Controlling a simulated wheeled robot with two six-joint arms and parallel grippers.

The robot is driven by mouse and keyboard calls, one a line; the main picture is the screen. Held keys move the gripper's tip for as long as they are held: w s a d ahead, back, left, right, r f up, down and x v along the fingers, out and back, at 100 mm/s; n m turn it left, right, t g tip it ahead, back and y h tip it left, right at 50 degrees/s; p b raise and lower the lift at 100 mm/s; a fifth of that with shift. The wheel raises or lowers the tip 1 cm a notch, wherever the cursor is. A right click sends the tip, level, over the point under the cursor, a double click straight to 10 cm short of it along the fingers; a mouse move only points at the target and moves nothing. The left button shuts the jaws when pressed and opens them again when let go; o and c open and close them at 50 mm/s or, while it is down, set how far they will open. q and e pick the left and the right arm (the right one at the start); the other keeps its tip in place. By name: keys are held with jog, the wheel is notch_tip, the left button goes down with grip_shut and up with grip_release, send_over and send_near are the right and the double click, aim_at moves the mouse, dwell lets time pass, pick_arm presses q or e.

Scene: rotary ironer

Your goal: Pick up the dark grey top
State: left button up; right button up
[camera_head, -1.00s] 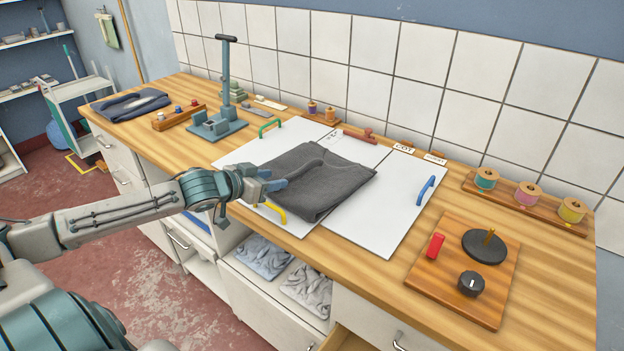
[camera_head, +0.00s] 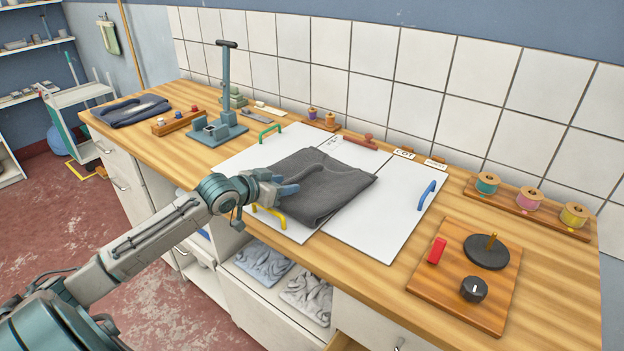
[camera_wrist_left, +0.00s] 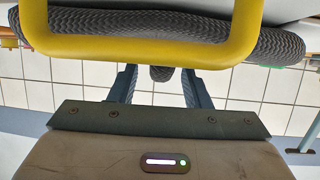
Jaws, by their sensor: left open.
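The dark grey top (camera_head: 327,188) lies folded on the white boards in the middle of the worktop in the head view. My left gripper (camera_head: 287,193) is at its left edge, low over the cloth, with its jaws open. In the left wrist view, the dark grey top (camera_wrist_left: 280,46) shows as a ribbed band at the upper part, and a bit of it shows between the two fingers of the gripper (camera_wrist_left: 160,85). I cannot tell whether the fingers touch it. My right gripper is out of view.
A yellow handle (camera_head: 269,215) stands close below my left gripper; it looms large in the left wrist view (camera_wrist_left: 140,48). A blue handle (camera_head: 427,195) and a green handle (camera_head: 270,131) are on the white boards (camera_head: 375,225). A wooden board with knobs (camera_head: 466,275) is at right.

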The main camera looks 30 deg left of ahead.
pick_arm(q)
jog(key=shift+r, duration=0.1)
grip_shut()
